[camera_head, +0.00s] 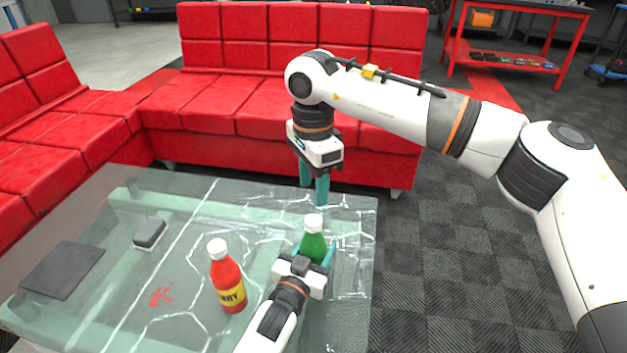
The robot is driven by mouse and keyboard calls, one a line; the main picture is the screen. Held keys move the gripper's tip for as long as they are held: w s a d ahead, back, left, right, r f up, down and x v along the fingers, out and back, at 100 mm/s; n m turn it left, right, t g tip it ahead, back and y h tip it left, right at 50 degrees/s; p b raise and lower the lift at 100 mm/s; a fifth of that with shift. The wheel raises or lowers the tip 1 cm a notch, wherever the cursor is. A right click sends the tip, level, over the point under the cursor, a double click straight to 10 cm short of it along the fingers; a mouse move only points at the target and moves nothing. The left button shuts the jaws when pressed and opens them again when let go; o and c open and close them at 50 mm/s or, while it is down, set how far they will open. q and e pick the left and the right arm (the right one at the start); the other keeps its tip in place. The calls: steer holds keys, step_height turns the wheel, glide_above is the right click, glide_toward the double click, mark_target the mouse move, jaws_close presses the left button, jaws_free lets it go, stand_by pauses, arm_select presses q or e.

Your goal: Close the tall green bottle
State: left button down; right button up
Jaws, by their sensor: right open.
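The tall green bottle (313,246) stands upright on the glass table. A white cap (313,223) sits at its top; I cannot tell how tightly it is on. My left gripper (316,252) comes from the bottom of the view. Its teal fingers are on both sides of the green bottle and appear shut on it; its body hides the bottle's lower part. My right gripper (314,193) is open and empty, pointing down behind and above the bottle's cap, apart from it.
A red bottle (228,279) with a white cap and yellow label stands left of my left gripper. The glass table (205,205) also holds a grey block (149,234), a dark mat (62,270) and a red stain (160,296). A red sofa (215,105) stands behind.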

mark_target(314, 219)
steer(key=shift+n, duration=0.6)
steer(key=shift+f, duration=4)
steer(key=c, duration=1)
steer(key=m, duration=0.5)
steer(key=shift+c, duration=0.2)
steer(key=o, duration=1.1)
